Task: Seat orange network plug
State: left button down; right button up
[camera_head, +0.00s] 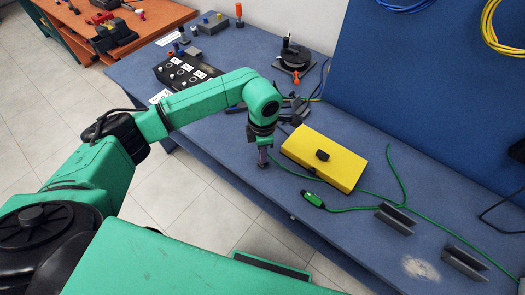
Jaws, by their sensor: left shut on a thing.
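My left gripper (263,161) points down at the front edge of the blue bench (232,145), just left of a yellow box (338,165). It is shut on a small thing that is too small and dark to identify. No orange network plug can be made out for certain. A small orange piece (297,77) lies by a black round device at the back of the bench. A green plug (313,199) on a green cable (350,209) lies in front of the yellow box. My right gripper is not in view.
Two grey brackets (395,218) (464,262) stand at the right. A black control box (186,72) and the round device (294,56) are at the back. A blue panel (425,90) with hanging cables rises behind. Bare bench lies between the green plug and the front edge.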

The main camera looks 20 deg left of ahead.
pick_arm(q)
jog(key=shift+f+b, duration=0.35)
jog(key=shift+f, duration=0.15)
jog(key=c, duration=0.7)
grip_release()
jog(key=shift+r, duration=0.15)
notch_tip(320, 180, up, 14)
jog(key=shift+r+b, duration=0.2)
jog(key=shift+b, duration=1.05)
